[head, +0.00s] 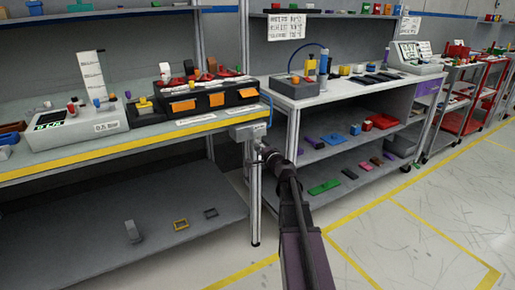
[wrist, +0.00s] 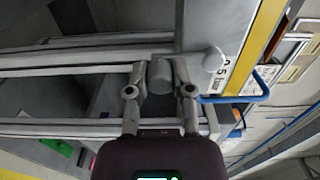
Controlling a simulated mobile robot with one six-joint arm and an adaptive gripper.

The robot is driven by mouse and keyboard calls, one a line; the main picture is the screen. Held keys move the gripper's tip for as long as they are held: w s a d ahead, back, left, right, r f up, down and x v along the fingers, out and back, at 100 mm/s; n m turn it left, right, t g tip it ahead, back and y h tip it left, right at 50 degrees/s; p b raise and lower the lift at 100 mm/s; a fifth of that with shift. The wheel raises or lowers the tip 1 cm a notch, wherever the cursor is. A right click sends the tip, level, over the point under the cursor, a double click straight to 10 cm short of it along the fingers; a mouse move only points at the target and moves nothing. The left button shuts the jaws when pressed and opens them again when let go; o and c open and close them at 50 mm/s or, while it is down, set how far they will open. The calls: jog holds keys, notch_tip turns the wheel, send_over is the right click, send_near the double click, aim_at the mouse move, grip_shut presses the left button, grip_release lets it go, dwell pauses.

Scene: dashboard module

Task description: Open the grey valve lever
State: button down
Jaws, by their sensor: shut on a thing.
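The grey valve lever (wrist: 160,72) shows in the wrist view as a short rounded grey piece below a light grey box (wrist: 212,38) with a partly hidden label. My gripper (wrist: 160,84) has one finger on each side of the lever and is shut on it. In the head view, the grey box (head: 247,131) is at the right front corner of the left workbench, and my gripper (head: 259,144) reaches up to it from the lower right. The lever itself is largely hidden there by my gripper.
A blue hose (wrist: 252,90) loops beside the box. A bench leg (head: 255,198) stands just left of my arm. The left bench (head: 60,172) has a yellow front edge. A second bench (head: 335,95) with shelves stands to the right. The floor at the lower right is clear.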

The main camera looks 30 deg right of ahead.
jog(key=shift+d, duration=0.1)
jog(key=c, duration=0.5)
grip_release()
jog(key=s, duration=1.2)
jog(key=shift+d, duration=0.15)
